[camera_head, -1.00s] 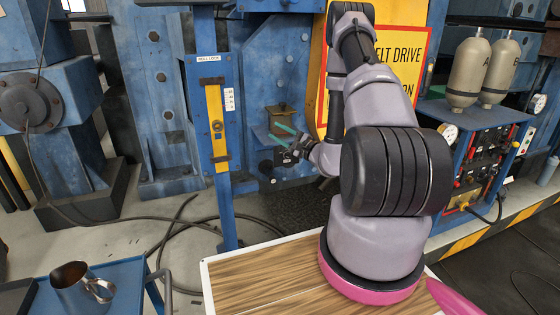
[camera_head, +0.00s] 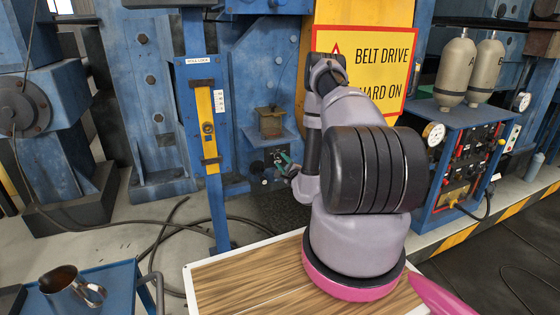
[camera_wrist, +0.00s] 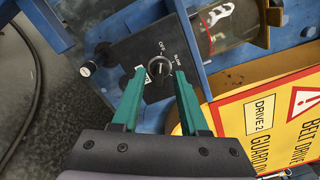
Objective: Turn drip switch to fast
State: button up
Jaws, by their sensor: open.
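The drip switch (camera_wrist: 159,67) is a small round grey knob on a dark plate (camera_wrist: 130,50) in the wrist view. Labels reading OFF and SLOW show beside it; which mark it points to is too small to tell. My gripper (camera_wrist: 160,76) is open, with its two teal fingers on either side of the knob. I cannot tell whether either finger touches it. In the head view my gripper (camera_head: 284,160) is at the dark switch plate, below a brass-coloured oil cup (camera_head: 271,122), and partly hides the plate.
A glass cylinder (camera_wrist: 228,22) is close by in the wrist view. The yellow belt drive sign (camera_head: 375,70) stands right of the switch, behind my arm. A blue post with a yellow gauge (camera_head: 208,125) stands to the left. A black knob (camera_wrist: 103,49) sits near the plate's edge.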

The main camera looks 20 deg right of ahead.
aim_at(279, 156)
jog(key=shift+w, duration=1.1)
grip_shut()
